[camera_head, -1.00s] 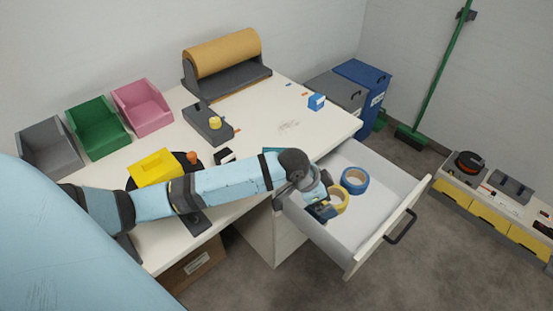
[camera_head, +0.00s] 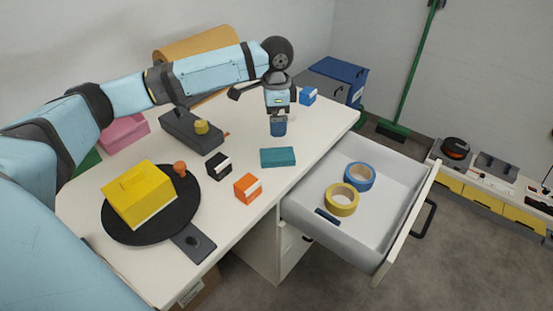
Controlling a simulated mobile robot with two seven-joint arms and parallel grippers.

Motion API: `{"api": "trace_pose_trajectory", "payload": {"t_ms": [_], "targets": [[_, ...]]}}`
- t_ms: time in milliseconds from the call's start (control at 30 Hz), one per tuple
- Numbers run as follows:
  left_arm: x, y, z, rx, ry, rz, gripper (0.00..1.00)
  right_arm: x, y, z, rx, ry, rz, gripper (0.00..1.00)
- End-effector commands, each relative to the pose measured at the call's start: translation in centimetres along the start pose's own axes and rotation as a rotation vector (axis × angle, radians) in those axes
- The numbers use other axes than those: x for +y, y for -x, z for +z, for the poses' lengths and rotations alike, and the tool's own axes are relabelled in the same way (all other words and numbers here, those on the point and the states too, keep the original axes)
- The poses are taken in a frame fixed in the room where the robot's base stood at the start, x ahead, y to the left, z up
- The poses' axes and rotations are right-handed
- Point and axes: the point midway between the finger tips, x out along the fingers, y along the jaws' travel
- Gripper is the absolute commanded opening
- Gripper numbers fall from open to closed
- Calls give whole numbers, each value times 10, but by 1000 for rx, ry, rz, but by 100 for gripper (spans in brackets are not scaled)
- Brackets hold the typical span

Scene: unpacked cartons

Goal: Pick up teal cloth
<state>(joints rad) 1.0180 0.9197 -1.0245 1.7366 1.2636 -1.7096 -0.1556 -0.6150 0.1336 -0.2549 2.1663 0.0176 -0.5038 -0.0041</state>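The teal cloth (camera_head: 278,157) looks like a flat, folded rectangle. It lies on the white tabletop near the edge by the open drawer. My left gripper (camera_head: 278,130) points down over the table, just behind the cloth in the picture. I cannot tell its exact height or whether its fingers are apart. My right gripper is not in view.
The open drawer (camera_head: 305,217) holds a blue tape roll (camera_head: 358,177), a yellow tape roll (camera_head: 341,200) and a small dark blue item (camera_head: 327,216). An orange box (camera_head: 247,189), a black box (camera_head: 219,166) and a yellow box (camera_head: 140,197) on a black disc stand left of the cloth.

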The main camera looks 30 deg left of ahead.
Motion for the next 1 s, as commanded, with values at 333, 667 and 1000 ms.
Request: {"api": "trace_pose_trajectory", "payload": {"t_ms": [333, 667, 1000], "targets": [[0, -65, 0, 0, 0, 0, 99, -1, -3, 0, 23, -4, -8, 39], [0, -90, -2, 0, -1, 0, 99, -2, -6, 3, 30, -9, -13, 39], [0, -124, -4, 2, -1, -1, 99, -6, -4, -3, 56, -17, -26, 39]]}}
